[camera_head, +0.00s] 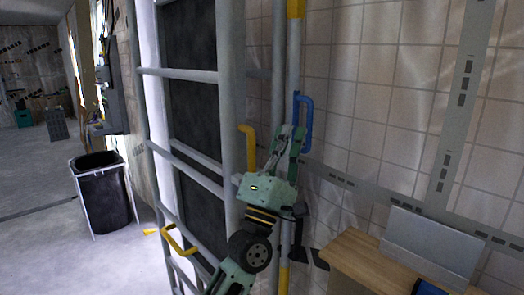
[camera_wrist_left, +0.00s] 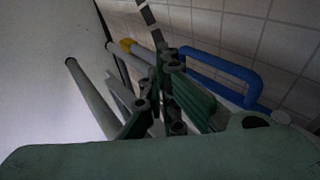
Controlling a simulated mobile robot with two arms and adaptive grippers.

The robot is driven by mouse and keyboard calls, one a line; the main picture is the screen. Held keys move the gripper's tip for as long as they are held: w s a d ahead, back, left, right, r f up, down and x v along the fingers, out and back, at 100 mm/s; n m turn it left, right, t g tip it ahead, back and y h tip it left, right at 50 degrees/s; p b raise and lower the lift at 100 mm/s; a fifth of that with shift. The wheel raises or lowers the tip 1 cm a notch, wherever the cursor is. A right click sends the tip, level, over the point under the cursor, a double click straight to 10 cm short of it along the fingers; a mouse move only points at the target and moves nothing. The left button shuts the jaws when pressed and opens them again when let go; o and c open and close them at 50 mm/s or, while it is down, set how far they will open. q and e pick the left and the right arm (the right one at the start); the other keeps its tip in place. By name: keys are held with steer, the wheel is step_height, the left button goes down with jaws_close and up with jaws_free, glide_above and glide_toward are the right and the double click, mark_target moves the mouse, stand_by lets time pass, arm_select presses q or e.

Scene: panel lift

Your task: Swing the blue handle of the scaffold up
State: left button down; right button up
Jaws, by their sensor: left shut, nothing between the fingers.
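The scaffold (camera_head: 229,105) is a tall grey frame of tubes and rungs in the middle of the head view. Its blue handle (camera_head: 306,122) is a bent loop on the upright at the right, standing upright in that view. In the left wrist view the blue handle (camera_wrist_left: 225,70) runs past the right of the fingers. My green left gripper (camera_head: 290,137) is shut and empty. Its fingers are at the left of the handle, very close to it; I cannot tell whether they touch. My right gripper is not in view.
Yellow handles sit on the scaffold, one (camera_head: 248,147) left of my gripper and one (camera_head: 178,240) lower left. A wooden table (camera_head: 358,262) with a grey box (camera_head: 432,243) stands at the lower right. A black bin (camera_head: 101,195) stands at the left. A tiled wall (camera_head: 385,100) is behind.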

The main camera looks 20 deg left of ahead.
arm_select(q)
steer(key=s+a+b, duration=0.1)
steer(key=s, duration=0.6)
steer(key=shift+a, duration=0.15)
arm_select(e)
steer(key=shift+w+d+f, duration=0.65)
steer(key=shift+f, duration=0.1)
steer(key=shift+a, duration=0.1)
